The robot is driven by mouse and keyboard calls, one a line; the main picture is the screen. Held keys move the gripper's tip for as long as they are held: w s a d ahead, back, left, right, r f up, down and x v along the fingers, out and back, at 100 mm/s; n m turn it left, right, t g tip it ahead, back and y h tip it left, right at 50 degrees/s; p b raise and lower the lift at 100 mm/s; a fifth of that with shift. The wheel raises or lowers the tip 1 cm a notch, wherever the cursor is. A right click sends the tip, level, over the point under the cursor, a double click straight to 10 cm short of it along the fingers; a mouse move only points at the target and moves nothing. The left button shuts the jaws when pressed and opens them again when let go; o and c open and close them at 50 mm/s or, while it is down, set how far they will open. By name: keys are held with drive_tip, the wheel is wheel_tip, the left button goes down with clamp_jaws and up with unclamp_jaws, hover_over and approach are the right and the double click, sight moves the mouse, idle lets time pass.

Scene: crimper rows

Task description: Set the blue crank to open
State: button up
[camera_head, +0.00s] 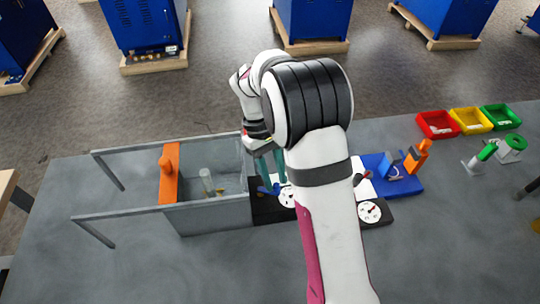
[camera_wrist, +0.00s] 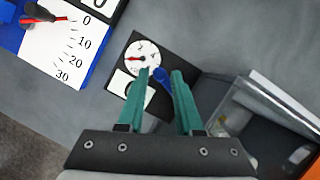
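The blue crank (camera_wrist: 161,76) shows in the wrist view beside a white round dial (camera_wrist: 143,58) with a red pointer, on a black panel (camera_wrist: 166,44). My gripper (camera_wrist: 160,73) has two teal fingers standing apart, with the crank between their tips in the picture. I see a gap beside the crank, so the fingers look open; contact is not clear. In the head view the crank (camera_head: 268,189) is partly visible below my gripper (camera_head: 268,184), at the left end of the panel next to the grey box. My arm hides part of the panel there.
The grey open-topped box (camera_head: 215,215) with rails and an orange bar (camera_head: 169,173) stands left. A second dial (camera_head: 369,211), a blue base (camera_head: 405,186) with an orange-handled tool, and red, yellow and green bins (camera_head: 470,120) lie right. The front table is clear.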

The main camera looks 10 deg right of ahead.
drive_tip(key=v, duration=1.4)
drive_tip(key=shift+r, duration=0.4)
drive_tip(key=s+d+r+m+t+y, duration=0.25)
drive_tip(key=s+m, duration=0.25)
drive_tip(key=s, duration=1.1)
drive_tip(key=s+a+f+m+t+y, duration=0.1)
drive_tip(key=s+f+m, duration=0.4)
drive_tip(key=s, duration=0.7)
drive_tip(key=shift+s+a+f+m, duration=0.2)
drive_tip(key=shift+s+f+m, duration=0.15)
drive_tip(key=shift+f, duration=0.35)
drive_tip(key=shift+t, duration=0.25)
